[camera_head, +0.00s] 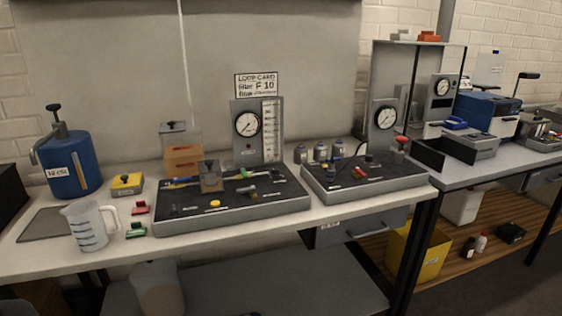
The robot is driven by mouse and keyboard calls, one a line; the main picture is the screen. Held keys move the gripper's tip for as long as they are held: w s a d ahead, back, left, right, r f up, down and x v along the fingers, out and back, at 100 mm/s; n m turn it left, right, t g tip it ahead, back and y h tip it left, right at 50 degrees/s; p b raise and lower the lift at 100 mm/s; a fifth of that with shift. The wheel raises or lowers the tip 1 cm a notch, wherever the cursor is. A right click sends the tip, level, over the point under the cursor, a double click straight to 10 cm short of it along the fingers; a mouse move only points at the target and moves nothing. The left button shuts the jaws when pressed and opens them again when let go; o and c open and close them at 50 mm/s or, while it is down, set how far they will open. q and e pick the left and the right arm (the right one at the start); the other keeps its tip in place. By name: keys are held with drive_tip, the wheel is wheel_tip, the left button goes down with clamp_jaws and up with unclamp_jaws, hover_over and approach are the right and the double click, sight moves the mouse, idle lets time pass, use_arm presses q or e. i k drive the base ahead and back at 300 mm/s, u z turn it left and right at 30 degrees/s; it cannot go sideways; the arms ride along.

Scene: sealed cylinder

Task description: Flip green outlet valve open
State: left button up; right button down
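A small green part (247,173), which looks like a valve handle, is at the back of the black-topped rig (236,218) in the middle of the bench, below the gauge panel. It is too small to tell whether it is open or shut. A separate green piece (135,230) lies on the bench to the left of the rig, and I cannot tell which green part is the outlet valve. A metal-grey lever-like part (246,191) and a yellow button (215,204) sit on the rig. Neither of my grippers shows in the view.
A clear measuring jug (88,226), a red piece (140,208), a yellow box (127,185) and a blue cylinder (69,164) stand left of the rig. A second rig (364,187) with a red-knobbed part (401,143) is to its right. The bench's front edge is mostly clear.

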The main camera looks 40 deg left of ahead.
sight(245, 174)
drive_tip(key=u, duration=0.4)
drive_tip(key=i, duration=0.95)
drive_tip(key=u, duration=1.2)
drive_tip(key=i, duration=0.3)
drive_tip(key=z, duration=0.3)
drive_tip(key=k, duration=1)
drive_tip(key=u, duration=1.05)
drive_tip(key=i, duration=0.15)
drive_tip(key=u, duration=0.05)
